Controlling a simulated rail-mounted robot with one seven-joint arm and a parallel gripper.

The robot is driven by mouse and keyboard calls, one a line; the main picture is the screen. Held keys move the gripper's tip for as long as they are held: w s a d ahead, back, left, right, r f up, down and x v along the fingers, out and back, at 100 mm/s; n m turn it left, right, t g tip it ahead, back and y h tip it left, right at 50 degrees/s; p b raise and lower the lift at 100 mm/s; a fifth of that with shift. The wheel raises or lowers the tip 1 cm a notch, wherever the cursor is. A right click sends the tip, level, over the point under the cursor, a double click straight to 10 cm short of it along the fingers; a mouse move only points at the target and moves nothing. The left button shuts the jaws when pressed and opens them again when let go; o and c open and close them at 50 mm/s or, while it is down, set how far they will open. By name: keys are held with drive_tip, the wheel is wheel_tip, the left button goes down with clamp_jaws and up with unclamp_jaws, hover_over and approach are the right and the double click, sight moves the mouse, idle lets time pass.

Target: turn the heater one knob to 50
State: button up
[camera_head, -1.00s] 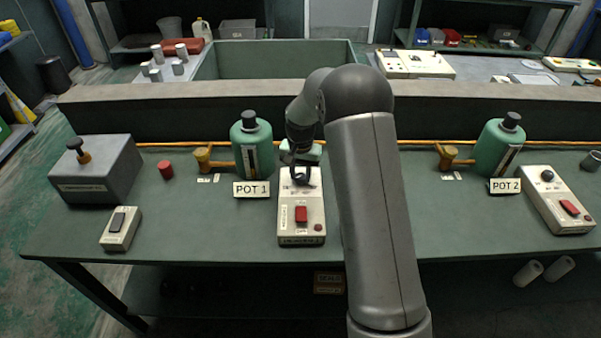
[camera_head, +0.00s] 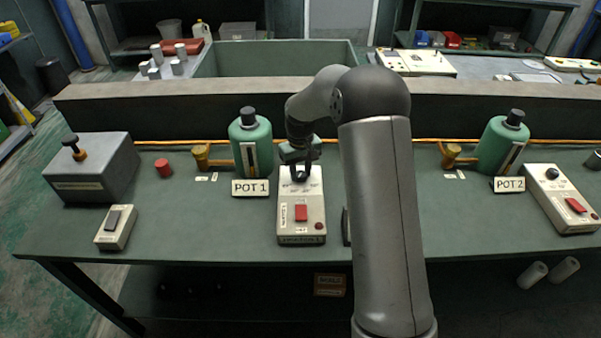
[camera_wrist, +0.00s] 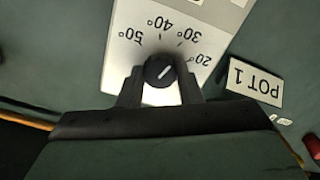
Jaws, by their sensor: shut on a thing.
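The knob's white line slants to the upper right, roughly toward the 20°–30° side, away from the 50° mark (camera_wrist: 130,36). My gripper (camera_wrist: 160,90) is shut on the knob, one finger at each side. In the head view my gripper (camera_head: 300,168) partly covers the knob.
A green POT 1 bottle (camera_head: 251,150) stands behind the sign, left of my gripper. A grey box (camera_head: 95,170) and a small switch box (camera_head: 116,227) are at the left. A second heater box (camera_head: 558,205) is at the right, by POT 2.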

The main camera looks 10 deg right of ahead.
drive_tip(key=n, duration=0.4)
drive_tip(key=shift+n, duration=0.3)
drive_tip(key=n, duration=0.3)
drive_tip(key=shift+n, duration=0.3)
drive_tip(key=n, duration=0.3)
drive_tip(key=shift+r+n, duration=0.1)
drive_tip(key=shift+n, duration=0.2)
drive_tip(key=shift+n+p, duration=0.35)
drive_tip(key=shift+n, duration=1.55)
drive_tip(key=o, duration=1)
